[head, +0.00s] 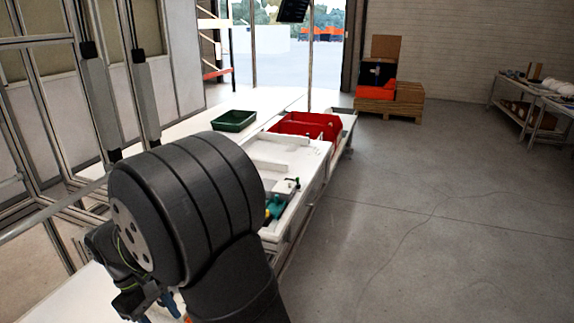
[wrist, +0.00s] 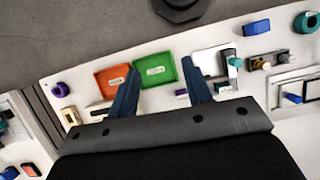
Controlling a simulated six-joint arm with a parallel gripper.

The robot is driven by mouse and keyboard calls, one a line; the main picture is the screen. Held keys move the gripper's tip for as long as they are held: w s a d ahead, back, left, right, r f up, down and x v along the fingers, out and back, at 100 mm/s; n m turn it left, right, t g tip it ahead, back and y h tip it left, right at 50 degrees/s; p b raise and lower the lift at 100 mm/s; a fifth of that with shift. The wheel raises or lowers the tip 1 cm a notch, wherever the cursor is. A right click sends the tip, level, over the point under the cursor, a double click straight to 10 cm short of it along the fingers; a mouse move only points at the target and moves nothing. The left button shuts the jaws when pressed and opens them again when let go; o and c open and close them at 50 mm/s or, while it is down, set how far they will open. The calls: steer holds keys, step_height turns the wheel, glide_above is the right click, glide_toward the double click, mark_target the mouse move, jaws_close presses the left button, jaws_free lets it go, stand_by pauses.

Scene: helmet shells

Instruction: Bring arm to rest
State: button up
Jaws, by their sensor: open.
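My gripper (wrist: 160,92) shows in the wrist view with its two blue fingers spread apart and nothing between them. It is above a white work surface (wrist: 150,50). Beyond the fingers lie an orange tray (wrist: 113,80) and a green tray (wrist: 154,69), side by side. In the head view my dark arm fills the lower left and hides part of the bench. The gripper shows only partly there, at the bottom left. No helmet shell can be made out in either view.
In the head view a dark green bin (head: 234,120) and a red bin (head: 306,124) stand on the white bench. A metal frame (head: 60,110) rises at the left. Boxes sit on a wooden pallet (head: 390,106) at the back. The grey floor (head: 440,220) at the right is clear.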

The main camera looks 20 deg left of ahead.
steer(key=w+d+f+m+g, duration=0.1)
steer(key=w+d+f+m, duration=0.2)
steer(key=w+d, duration=0.3)
steer(key=w+d+f+m+g+y, duration=0.1)
steer(key=w+d+f+m, duration=0.3)
steer(key=w, duration=0.7)
steer(key=w+d+f+m+g+y, duration=0.1)
steer(key=w+d+f+m, duration=0.2)
steer(key=w+d, duration=0.5)
steer(key=shift+w+f, duration=0.15)
steer(key=shift+w, duration=0.5)
